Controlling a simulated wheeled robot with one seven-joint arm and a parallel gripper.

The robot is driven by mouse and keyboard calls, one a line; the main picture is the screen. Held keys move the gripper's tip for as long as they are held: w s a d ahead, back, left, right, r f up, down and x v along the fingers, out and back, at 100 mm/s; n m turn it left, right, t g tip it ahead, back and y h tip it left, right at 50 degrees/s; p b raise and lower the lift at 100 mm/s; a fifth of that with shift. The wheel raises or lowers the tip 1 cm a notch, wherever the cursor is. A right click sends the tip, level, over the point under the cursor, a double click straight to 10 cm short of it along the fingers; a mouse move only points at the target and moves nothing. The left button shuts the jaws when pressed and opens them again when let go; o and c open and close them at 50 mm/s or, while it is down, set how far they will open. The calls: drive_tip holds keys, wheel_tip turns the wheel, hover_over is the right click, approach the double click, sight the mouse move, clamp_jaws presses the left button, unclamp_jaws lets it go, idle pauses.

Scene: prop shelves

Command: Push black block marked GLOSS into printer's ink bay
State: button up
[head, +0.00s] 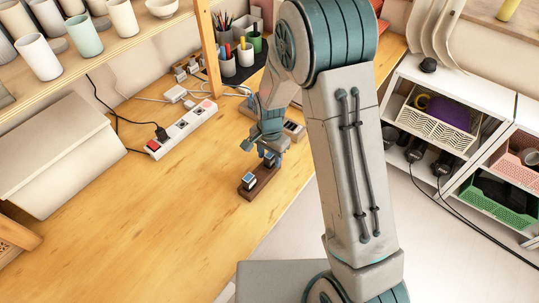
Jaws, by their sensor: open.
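My gripper (262,149) is open and points down over the wooden table, just above the far end of a small dark brown wooden holder. Two small dark blocks with pale tops stand in this holder (262,188). The near block (248,181) is clear of my gripper. The far block (268,160) is right by the fingertips; I cannot tell whether they touch. No marking can be read, so I cannot tell which block is GLOSS. A small grey device (293,130) is partly hidden behind my gripper and arm; it may be the printer. No ink bay can be made out.
A white power strip (182,128) with cables lies left of my gripper. Pen cups (245,55) stand behind, by a wooden post (207,48). A pale box (50,155) is at the left. The front of the table (150,235) is clear. White shelves (440,100) stand at the right.

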idle(0.4)
drive_tip(key=s+d+r+n+t+p, duration=0.15)
drive_tip(key=r+p, duration=0.25)
drive_tip(key=r, duration=0.7)
drive_tip(key=s+d+r+g+p, duration=0.15)
drive_tip(key=r+p, duration=0.35)
drive_tip(key=r, duration=0.5)
drive_tip(key=s+d+r+n+t, duration=0.35)
drive_tip(key=s+d+r, duration=0.45)
drive_tip(key=s+r, duration=0.3)
drive_tip(key=s+d+r+n, duration=0.3)
drive_tip(key=s, duration=0.2)
wheel_tip(320, 180, down, 6)
drive_tip(key=b, duration=0.4)
drive_tip(key=shift+s+r, duration=0.1)
drive_tip(key=shift+r, duration=0.15)
